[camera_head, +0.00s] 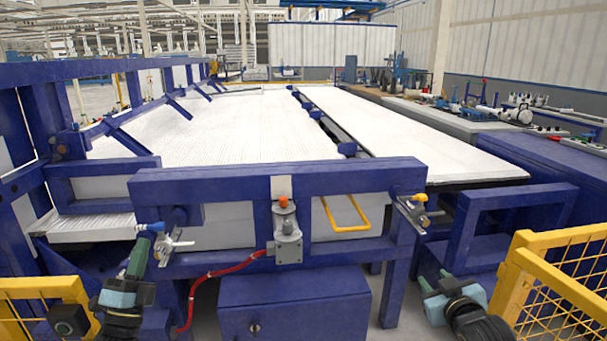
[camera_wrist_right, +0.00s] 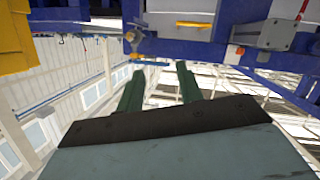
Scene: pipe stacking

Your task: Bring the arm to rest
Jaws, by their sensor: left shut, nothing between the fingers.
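My left gripper (camera_head: 138,258) is at the lower left of the head view, in front of the blue frame's left end. Its green fingers are together, with nothing visible held. My right gripper (camera_head: 433,284) is at the lower right of the head view, in front of the gap between two blue frames. In the right wrist view its two green fingers (camera_wrist_right: 160,78) stand apart with empty space between them. Thin white pipes (camera_head: 200,135) lie side by side on the large rack beyond the frame. Neither gripper visibly touches a pipe.
A blue crossbeam (camera_head: 280,180) spans the front, with a grey valve (camera_head: 287,235), a red hose (camera_head: 213,283) and a yellow handle (camera_head: 345,226). Yellow mesh guards stand at the left (camera_head: 40,296) and right (camera_head: 548,278). A blue box (camera_head: 295,305) stands low between my arms.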

